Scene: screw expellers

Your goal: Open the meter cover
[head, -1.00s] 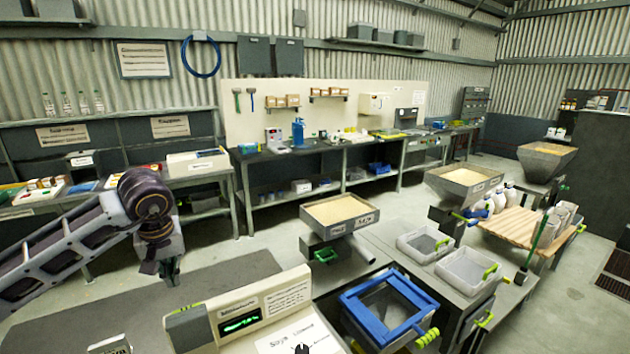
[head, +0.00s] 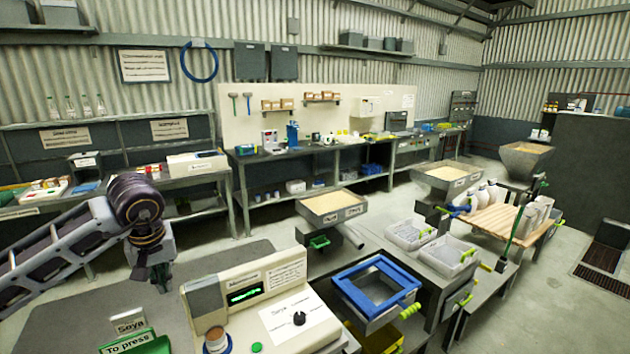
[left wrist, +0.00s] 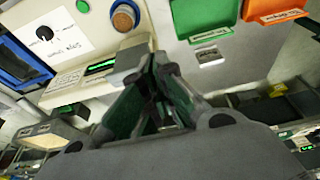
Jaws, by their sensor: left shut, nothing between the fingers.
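The moisture meter (head: 262,285) is a cream box with a green display and a black knob at the lower middle of the head view. A grey block (head: 205,297), likely its cover, stands at the meter's left end. In front of it a round well (head: 216,340) with brown content shows uncovered. My left gripper (head: 161,280) is shut and empty, left of the meter. In the left wrist view my fingertips (left wrist: 157,68) are close to the grey block (left wrist: 128,62); contact cannot be told. The well (left wrist: 124,17) shows there too. My right gripper is not in view.
A green tray (head: 140,346) and a Soya label (head: 130,322) lie left of the meter. The wrist view also shows an orange tray (left wrist: 275,8). A blue-framed sieve (head: 375,288) and a grain hopper (head: 332,205) stand to the right. The grey tabletop behind the meter is clear.

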